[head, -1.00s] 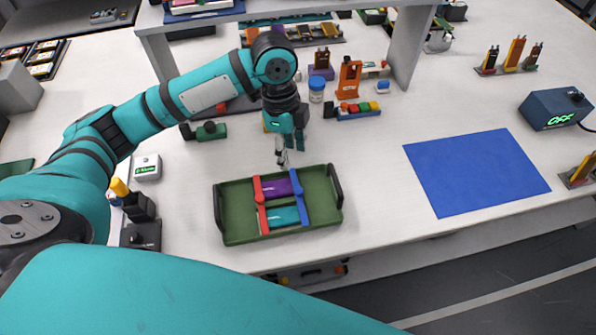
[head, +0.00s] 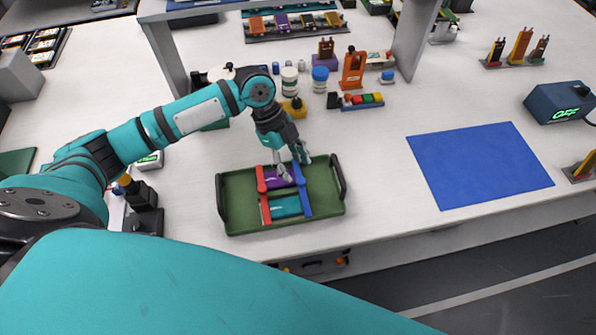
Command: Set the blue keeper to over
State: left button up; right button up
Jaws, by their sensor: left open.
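A green tray (head: 236,198) with dark end handles sits near the table's front edge. A purple pouch (head: 273,181) lies in it behind a teal pouch (head: 286,207). The blue keeper (head: 304,198) is a bar running front to back along the right ends of both pouches. I cannot tell whether it overlaps them. A red keeper (head: 264,205) runs along their left ends. My left gripper (head: 294,168) is open, fingers pointing down, over the tray's back part by the blue keeper's far end, which it partly hides. Contact is unclear. My right gripper is out of view.
A blue mat (head: 480,168) lies flat to the right, with clear table between it and the tray. Behind the arm stand jars (head: 320,79), an orange holder (head: 352,70) and a block strip (head: 360,101). Grey shelf posts (head: 413,40) rise behind. A dark-knobbed device (head: 142,210) stands left.

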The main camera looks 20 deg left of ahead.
aim_at(300, 181)
pick_arm(q)
jog(key=shift+x, duration=2.1)
jog(key=shift+c, duration=0.4)
grip_shut()
jog(key=shift+r+p, duration=0.1)
jog(key=shift+p, duration=0.2)
